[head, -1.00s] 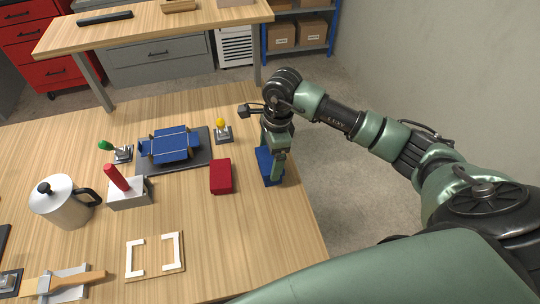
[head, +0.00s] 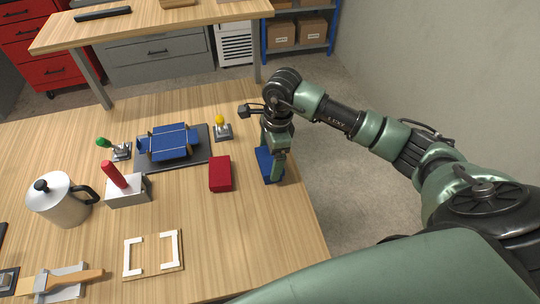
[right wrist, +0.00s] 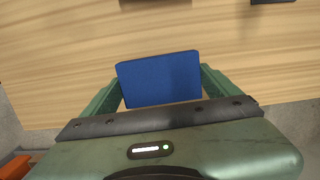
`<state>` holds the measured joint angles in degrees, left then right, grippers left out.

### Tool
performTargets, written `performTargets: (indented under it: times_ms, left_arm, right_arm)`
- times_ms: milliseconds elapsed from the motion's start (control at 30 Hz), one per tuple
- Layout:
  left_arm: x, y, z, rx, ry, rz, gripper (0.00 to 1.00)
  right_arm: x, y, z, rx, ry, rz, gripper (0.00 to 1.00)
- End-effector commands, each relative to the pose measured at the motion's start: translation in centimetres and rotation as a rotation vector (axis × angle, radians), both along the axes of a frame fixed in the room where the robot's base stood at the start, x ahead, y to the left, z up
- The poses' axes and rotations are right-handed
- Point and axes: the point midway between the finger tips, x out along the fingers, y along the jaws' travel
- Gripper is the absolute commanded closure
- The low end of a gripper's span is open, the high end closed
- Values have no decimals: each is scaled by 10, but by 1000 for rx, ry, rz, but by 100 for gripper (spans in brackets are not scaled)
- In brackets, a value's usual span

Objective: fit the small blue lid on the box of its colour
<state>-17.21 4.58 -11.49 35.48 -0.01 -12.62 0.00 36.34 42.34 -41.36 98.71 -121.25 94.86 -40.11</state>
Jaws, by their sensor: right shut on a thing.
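My right gripper (head: 272,160) is over the right edge of the near table, shut on the small blue lid (head: 264,166). In the right wrist view the blue lid (right wrist: 160,78) is between the two green fingers, its flat face towards the camera. In the head view the arm hides part of the lid. A blue box form (head: 170,142) with spread flaps sits on a dark base plate (head: 200,156), left of my right gripper and apart from it. My left gripper is out of view.
A red block (head: 220,174) lies between the lid and the base plate. A yellow-knobbed clamp (head: 222,130), a green-knobbed clamp (head: 120,152), a grey block with red handle (head: 128,192), a metal pot (head: 60,202) and a white-cornered board (head: 153,257) stand around.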

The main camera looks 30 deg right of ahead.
Motion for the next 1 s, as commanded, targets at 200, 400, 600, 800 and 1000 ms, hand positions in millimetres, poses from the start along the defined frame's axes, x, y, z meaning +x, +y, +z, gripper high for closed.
performTargets:
  times_ms: [200,400,600,800,1000]
  left_arm:
    - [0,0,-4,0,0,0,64]
    - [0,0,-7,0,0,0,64]
    - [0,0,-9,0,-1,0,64]
    - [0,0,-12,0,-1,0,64]
    - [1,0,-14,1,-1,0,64]
  right_arm:
    - [0,0,-4,0,0,0,48]
    - [0,0,-7,0,0,0,48]
    - [0,0,-10,0,0,0,48]
    - [0,0,-13,0,0,0,48]
    - [0,0,-15,0,0,0,48]
